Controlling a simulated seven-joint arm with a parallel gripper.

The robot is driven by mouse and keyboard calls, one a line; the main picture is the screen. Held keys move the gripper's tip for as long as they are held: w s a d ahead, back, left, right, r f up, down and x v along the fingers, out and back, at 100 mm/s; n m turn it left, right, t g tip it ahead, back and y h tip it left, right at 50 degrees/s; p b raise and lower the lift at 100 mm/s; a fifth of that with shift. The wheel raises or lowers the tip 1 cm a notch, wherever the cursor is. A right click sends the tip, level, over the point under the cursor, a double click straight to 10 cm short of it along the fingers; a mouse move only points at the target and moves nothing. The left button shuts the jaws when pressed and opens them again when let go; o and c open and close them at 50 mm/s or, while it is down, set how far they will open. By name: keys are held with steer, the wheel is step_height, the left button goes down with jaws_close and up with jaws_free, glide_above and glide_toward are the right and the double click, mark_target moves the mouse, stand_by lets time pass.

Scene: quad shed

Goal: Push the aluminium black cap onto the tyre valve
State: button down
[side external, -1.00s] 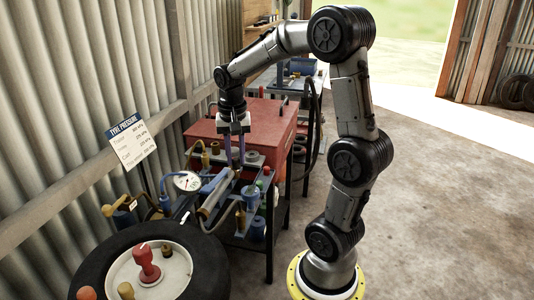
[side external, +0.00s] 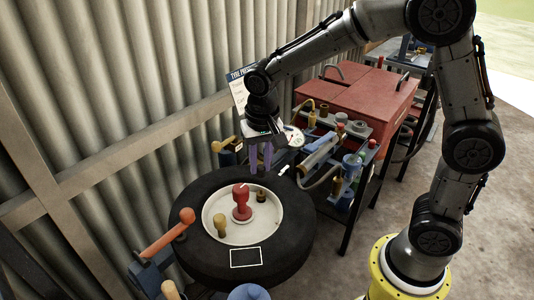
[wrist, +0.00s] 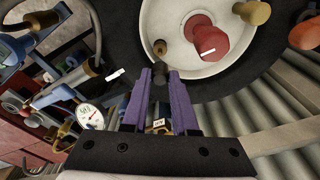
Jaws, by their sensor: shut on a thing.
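My gripper (side external: 260,170) hangs over the tyre (side external: 190,215), near the far edge of the pale wheel disc. In the wrist view its two purple fingers (wrist: 160,80) are shut on a small dark cap (wrist: 160,77) at their tips. A short dark-brown stem, seemingly the tyre valve (side external: 261,196), stands on the disc on the side towards the gripper. It also shows in the wrist view (wrist: 159,47), just beyond the cap with a gap between them in the picture. The height of the cap above the stem cannot be told.
A red knob (side external: 241,203) and a brass-yellow knob (side external: 220,226) stand on the wheel disc (side external: 262,226). An orange-handled tool (side external: 168,232) stands at the left. A tool tray (side external: 345,140), gauge (side external: 294,136) and red toolbox (side external: 360,95) lie to the right. The corrugated wall is behind.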

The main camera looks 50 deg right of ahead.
mark_target(261, 175)
steer(key=shift+f, duration=2.5)
steer(key=shift+f, duration=0.6)
steer(key=c, duration=1)
jaws_free()
steer(key=shift+s+a+r, duration=0.1)
steer(key=shift+s+r, duration=0.1)
steer(key=shift+r, duration=1.65)
steer(key=shift+s+a+r, duration=0.15)
steer(key=shift+s+r, duration=0.05)
steer(key=shift+r, duration=1.6)
steer(key=shift+s+a+r, duration=0.1)
steer(key=shift+s+r, duration=0.1)
steer(key=shift+r, duration=1.65)
